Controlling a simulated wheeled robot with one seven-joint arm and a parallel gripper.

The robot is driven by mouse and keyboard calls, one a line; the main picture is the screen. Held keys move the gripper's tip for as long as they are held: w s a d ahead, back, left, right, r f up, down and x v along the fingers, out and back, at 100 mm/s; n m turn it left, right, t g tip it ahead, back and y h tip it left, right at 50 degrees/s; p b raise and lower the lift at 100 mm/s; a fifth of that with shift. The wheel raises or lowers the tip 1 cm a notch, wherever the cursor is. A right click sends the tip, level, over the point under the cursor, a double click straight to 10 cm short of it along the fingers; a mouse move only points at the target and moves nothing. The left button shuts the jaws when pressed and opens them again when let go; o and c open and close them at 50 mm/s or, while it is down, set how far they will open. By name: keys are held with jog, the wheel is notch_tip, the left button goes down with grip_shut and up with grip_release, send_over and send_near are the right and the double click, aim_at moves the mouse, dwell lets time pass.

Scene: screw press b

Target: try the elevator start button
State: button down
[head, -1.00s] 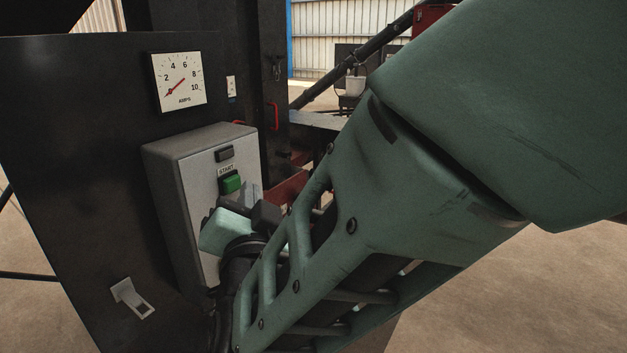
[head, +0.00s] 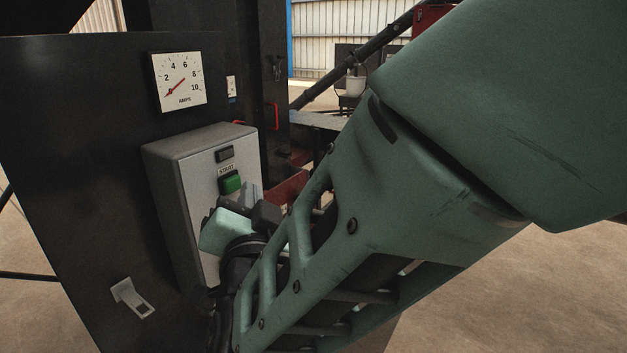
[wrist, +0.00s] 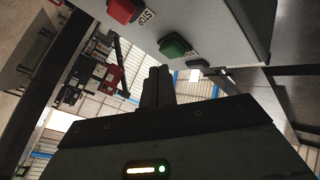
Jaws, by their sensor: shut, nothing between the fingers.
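The green start button (head: 231,183) sits on the front of a grey control box (head: 185,165), under a label reading START. In the wrist view the green button (wrist: 176,46) is ahead of my gripper (wrist: 158,86), whose fingers are shut together and empty. The fingertips look close to the button but apart from it. A red stop button (wrist: 123,10) shows on the box in the wrist view.
An amps gauge (head: 178,81) on the dark panel (head: 75,130) has its needle at the low end. A small dark element (head: 224,154) sits above the START label. A light switch plate (head: 131,298) is low on the panel. A red handle (head: 272,116) stands right of the box.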

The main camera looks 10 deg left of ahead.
jog(key=shift+a, duration=0.1)
dwell(0.5)
jog(key=shift+w+a+b, duration=0.15)
jog(key=shift+a+b, duration=0.1)
jog(key=shift+b, duration=0.05)
jog(key=shift+w+a, duration=0.2)
jog(key=shift+a, duration=0.25)
dwell(0.6)
jog(key=shift+d, duration=0.1)
jog(key=shift+s+d+b, duration=0.35)
jog(key=shift+d+b, duration=0.25)
jog(key=shift+d, duration=0.1)
jog(key=shift+d, duration=0.1)
jog(key=shift+s+d+b, duration=0.3)
jog(key=shift+d, duration=0.45)
jog(key=shift+s+d+b, duration=0.3)
jog(key=shift+s+d, duration=0.05)
jog(key=shift+d, duration=0.4)
jog(key=shift+s+d+b, duration=0.3)
jog(key=shift+d, duration=0.45)
